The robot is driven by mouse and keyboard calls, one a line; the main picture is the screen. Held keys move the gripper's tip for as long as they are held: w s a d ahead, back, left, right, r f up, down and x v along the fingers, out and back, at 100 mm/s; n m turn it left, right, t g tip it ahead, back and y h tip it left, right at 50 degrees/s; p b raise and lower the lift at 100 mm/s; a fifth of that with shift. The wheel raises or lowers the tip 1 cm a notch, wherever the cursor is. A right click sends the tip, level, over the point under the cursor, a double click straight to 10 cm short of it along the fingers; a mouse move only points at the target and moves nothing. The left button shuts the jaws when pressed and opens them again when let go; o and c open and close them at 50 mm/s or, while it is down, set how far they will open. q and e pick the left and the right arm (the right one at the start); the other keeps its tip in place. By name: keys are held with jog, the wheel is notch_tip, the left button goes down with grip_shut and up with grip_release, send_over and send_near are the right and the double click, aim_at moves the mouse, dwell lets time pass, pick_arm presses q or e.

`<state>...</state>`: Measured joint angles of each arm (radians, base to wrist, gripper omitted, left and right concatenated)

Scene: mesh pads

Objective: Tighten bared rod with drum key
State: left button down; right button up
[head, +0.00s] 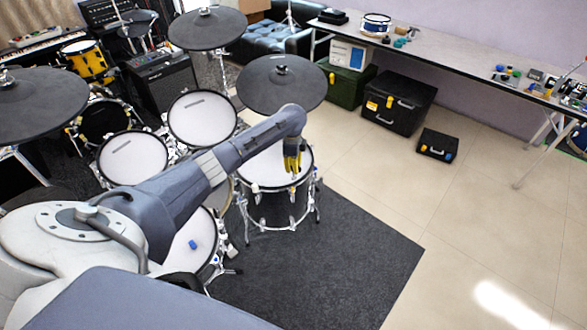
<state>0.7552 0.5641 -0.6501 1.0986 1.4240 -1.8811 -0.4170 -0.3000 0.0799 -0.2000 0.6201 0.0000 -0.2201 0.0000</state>
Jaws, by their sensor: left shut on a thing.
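My left arm reaches in from the lower left across the drum kit. Tension rods and lugs (291,218) run down this drum's side; I cannot tell which rod is bared. My right gripper is not in view.
A dark cymbal pad (281,84) hangs just behind the gripper. Other white-headed drums (202,118) stand to the left. A small blue object (193,244) lies on the nearest drum. The dark carpet (345,255) is bare at the right. A long workbench (450,60) stands at the back wall.

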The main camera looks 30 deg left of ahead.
aim_at(293, 176)
pick_arm(q)
jog(key=n, duration=0.6)
jog(key=shift+s+a+r, duration=0.1)
jog(key=shift+s+r, duration=0.05)
jog(key=shift+r, duration=0.05)
jog(key=shift+f, duration=0.1)
jog(key=shift+f, duration=3.25)
jog(key=c, duration=2)
grip_release()
jog(key=shift+f, duration=0.1)
jog(key=shift+c, duration=0.2)
grip_shut()
